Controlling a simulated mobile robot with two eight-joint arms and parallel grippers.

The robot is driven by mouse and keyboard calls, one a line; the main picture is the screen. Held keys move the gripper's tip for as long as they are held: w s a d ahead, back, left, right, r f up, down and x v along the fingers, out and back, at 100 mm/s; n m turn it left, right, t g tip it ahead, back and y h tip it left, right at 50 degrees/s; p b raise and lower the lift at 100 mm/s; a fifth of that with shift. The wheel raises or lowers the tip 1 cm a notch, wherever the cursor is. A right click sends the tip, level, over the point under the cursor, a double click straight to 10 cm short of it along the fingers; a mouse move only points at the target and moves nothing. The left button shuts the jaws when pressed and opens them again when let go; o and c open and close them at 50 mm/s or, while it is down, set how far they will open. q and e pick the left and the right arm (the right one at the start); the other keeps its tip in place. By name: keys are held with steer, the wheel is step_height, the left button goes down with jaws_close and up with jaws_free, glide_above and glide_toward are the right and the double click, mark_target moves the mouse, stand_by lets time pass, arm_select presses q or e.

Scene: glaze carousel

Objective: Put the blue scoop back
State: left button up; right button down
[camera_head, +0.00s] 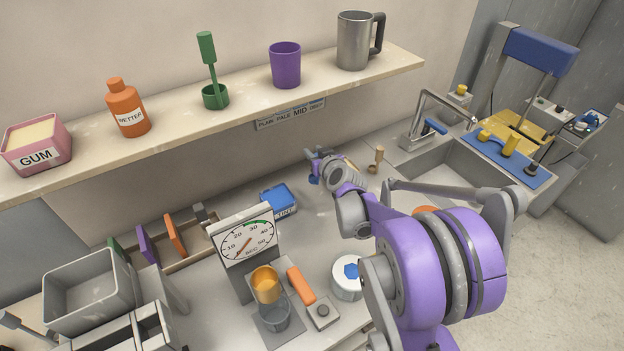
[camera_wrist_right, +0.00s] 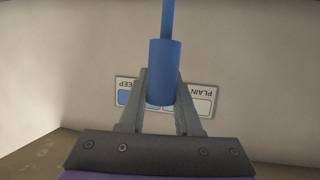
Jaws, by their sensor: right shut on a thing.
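My right gripper (camera_head: 316,166) is near the wall, above the back of the worktop and beyond the blue tub. In the right wrist view its fingers (camera_wrist_right: 161,100) are shut on the thick handle of the blue scoop (camera_wrist_right: 164,72). A thinner blue rod runs from the handle out of the top of that view, so the bowl end is hidden. In the head view only a small blue bit of the scoop (camera_head: 313,180) shows beside the gripper. The blue tub (camera_head: 280,203) with a white label stands on the worktop. My left gripper is not in view.
A shelf (camera_head: 380,74) above carries a gum tub (camera_head: 36,143), an orange bottle (camera_head: 128,110), a green tool in a cup, a purple cup and a metal mug. A dial (camera_head: 247,243), a white jar (camera_head: 347,283) and a grey bin (camera_head: 90,287) stand below. A sink lies right.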

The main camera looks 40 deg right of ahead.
mark_target(314, 178)
steer(key=f, duration=0.3)
steer(key=shift+s, duration=0.2)
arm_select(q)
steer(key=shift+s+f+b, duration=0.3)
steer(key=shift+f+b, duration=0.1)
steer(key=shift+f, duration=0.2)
arm_select(e)
steer(key=shift+w+f, duration=0.1)
steer(key=shift+f, duration=2.05)
steer(key=shift+f, duration=0.15)
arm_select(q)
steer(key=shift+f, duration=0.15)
arm_select(e)
steer(key=c, duration=0.6)
jaws_free()
steer(key=shift+s+r, duration=0.2)
steer(key=shift+r, duration=0.1)
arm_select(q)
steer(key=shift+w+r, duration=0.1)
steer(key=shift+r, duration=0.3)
arm_select(e)
steer(key=v, duration=1.1)
steer(key=shift+s+a, duration=0.15)
steer(key=shift+s, duration=0.15)
